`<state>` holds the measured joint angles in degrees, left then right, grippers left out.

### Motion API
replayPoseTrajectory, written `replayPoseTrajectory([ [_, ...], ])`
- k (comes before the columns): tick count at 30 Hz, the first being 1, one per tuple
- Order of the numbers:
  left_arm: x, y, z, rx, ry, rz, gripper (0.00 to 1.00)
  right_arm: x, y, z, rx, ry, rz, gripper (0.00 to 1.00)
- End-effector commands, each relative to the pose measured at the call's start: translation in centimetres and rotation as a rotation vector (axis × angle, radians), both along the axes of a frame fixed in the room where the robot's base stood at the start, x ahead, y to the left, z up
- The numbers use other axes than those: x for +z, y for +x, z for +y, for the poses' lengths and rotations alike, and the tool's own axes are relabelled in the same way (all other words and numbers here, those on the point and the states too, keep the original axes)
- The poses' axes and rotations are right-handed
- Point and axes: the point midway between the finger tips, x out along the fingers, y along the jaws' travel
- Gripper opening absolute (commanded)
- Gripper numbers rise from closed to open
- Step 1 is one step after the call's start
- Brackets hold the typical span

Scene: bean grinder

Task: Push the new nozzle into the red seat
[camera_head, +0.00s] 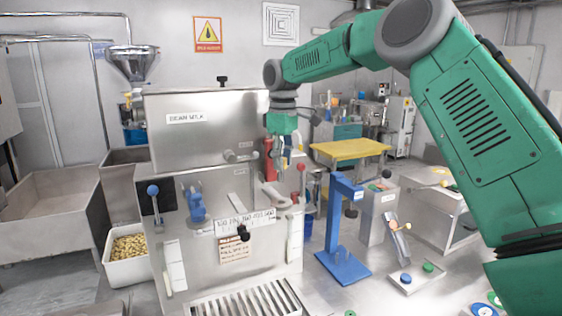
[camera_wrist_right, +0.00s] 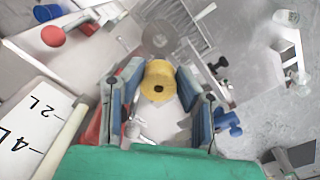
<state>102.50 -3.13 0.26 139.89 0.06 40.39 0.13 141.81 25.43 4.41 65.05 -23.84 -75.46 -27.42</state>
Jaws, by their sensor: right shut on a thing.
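My right gripper (camera_head: 280,160) hangs pointing down beside the right end of the steel bean machine (camera_head: 210,130). In the right wrist view, its two blue-padded fingers (camera_wrist_right: 157,85) are shut on a yellow cylinder with a dark centre hole, which looks like the nozzle (camera_wrist_right: 159,78). A grey round disc (camera_wrist_right: 158,37) shows beyond the nozzle. I cannot make out a red seat for certain; a red part (camera_wrist_right: 94,126) shows partly hidden beside the left finger. The nozzle is too small to tell in the head view. My left gripper is not in view.
A red ball knob (camera_head: 301,167) stands close to the right gripper. A blue stand (camera_head: 340,230) is to the right of the machine. A blue handle (camera_head: 196,203) and a black knob (camera_head: 243,232) stick out from the machine's front. A bean bin (camera_head: 128,250) is at left.

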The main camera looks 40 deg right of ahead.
Motion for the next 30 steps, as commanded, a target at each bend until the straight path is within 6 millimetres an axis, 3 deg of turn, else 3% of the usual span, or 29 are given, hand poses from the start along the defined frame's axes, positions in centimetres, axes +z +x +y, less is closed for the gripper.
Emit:
replayPoseTrajectory([
  [5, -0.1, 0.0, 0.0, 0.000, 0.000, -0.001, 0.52, -0.5, 0.0, 0.0, 0.001, 0.002, 0.002, 0.00],
  [19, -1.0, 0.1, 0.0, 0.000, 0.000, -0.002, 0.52, -4.5, -0.1, 0.2, 0.001, 0.000, 0.002, 0.00],
  [30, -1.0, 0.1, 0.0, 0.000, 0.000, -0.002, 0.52, -5.0, -0.1, 0.0, 0.000, 0.001, -0.001, 0.00],
])
